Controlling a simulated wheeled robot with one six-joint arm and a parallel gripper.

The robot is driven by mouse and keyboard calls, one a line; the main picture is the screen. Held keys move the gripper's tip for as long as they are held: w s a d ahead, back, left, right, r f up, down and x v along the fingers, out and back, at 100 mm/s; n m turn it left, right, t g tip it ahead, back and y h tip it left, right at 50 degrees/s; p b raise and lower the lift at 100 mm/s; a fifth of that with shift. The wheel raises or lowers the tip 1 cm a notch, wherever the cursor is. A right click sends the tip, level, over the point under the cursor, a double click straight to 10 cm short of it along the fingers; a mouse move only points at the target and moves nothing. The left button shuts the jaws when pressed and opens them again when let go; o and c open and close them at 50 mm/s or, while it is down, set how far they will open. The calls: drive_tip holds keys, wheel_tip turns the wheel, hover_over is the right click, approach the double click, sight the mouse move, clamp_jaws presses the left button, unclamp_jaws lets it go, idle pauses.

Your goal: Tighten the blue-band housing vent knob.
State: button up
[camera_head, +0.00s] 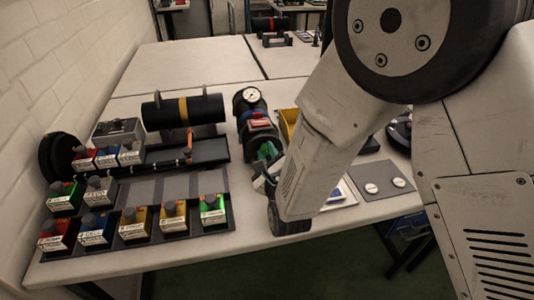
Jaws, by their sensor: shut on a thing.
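The dark housing (249,111) with a round white gauge lies on the table just left of my arm, pointing toward the front edge. A dull blue band shows behind a red part on it. A green part (267,151) shows at its near end. My gripper (266,168) is at that near end, partly covered by my own wrist. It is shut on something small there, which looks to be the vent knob. The knob itself is too hidden to make out, and so is its turn.
A black cylinder with a yellow band (184,111) lies at left in a dark rack. Several labelled coloured blocks (138,223) stand in trays at front left. The back tables are mostly clear.

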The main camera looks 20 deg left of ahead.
drive_tip(key=shift+d, duration=0.1)
drive_tip(key=o, duration=1)
drive_tip(key=v, duration=0.7)
drive_tip(key=shift+s+d, duration=0.2)
drive_tip(key=shift+s, duration=0.15)
